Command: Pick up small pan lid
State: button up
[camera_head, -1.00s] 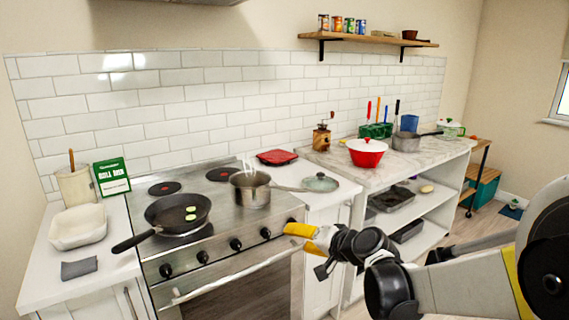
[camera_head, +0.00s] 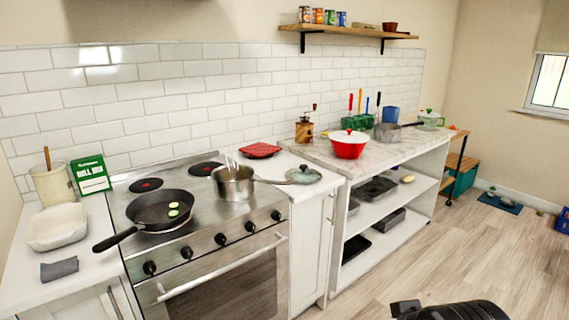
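The small pan lid (camera_head: 303,174) is a round glass lid with a pale rim and a knob. It lies on the white counter right of the stove, by the end of the saucepan's handle. A dark part of my arm shows at the bottom edge, right of centre. My gripper itself is not in view, so whether it is open or shut does not show.
A saucepan (camera_head: 233,184) with utensils stands on the stove, its handle reaching toward the lid. A frying pan (camera_head: 160,210) is left of it. A red trivet (camera_head: 260,150) lies behind. A red pot (camera_head: 347,145) stands on the marble top. The floor (camera_head: 400,265) is clear.

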aim_at(303, 175)
jog(key=i+l+z, duration=0.25)
jog(key=i, duration=0.65)
jog(key=i+z, duration=0.25)
jog(key=i, duration=0.7)
